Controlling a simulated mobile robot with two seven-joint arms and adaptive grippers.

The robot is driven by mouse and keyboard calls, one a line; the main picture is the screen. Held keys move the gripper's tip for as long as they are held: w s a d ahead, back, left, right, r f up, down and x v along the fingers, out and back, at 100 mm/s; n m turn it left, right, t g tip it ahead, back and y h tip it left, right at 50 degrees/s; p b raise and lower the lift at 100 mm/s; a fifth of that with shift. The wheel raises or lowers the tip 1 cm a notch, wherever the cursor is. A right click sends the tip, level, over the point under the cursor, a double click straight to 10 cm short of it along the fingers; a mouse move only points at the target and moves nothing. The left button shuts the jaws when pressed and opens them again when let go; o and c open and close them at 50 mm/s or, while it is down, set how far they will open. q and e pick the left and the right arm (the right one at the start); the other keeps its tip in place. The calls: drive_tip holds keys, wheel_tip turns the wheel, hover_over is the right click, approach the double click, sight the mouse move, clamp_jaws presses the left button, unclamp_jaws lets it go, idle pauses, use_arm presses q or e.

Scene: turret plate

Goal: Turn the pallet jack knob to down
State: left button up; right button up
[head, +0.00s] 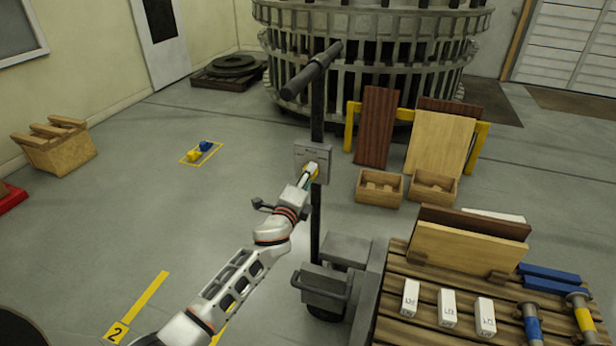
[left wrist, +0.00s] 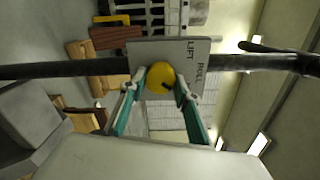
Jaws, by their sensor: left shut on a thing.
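The pallet jack has a dark upright post with a T-shaped handle bar (head: 314,70) at its top. A grey control plate (head: 306,152) is fixed on the post; it also shows in the left wrist view (left wrist: 143,49). There I read LIFT and ROLL; any other label is hidden. The round yellow knob (left wrist: 160,78) on the plate has a dark mark on its side towards ROLL. My left gripper (head: 312,172) is at the plate, its two fingers closed on the knob from both sides. My right gripper is not in view.
The jack's grey base (head: 345,250) stands beside a wooden pallet (head: 390,330) loaded with boards, white blocks and blue and yellow parts. Wooden boxes (head: 379,188) and leaning boards (head: 440,145) stand behind. The floor to the left is mostly clear.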

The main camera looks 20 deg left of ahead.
use_arm(q)
drive_tip(key=shift+m, duration=0.8)
drive_tip(key=o, duration=1.1)
drive_tip(key=s, duration=1.2)
drive_tip(key=shift+a, duration=0.15)
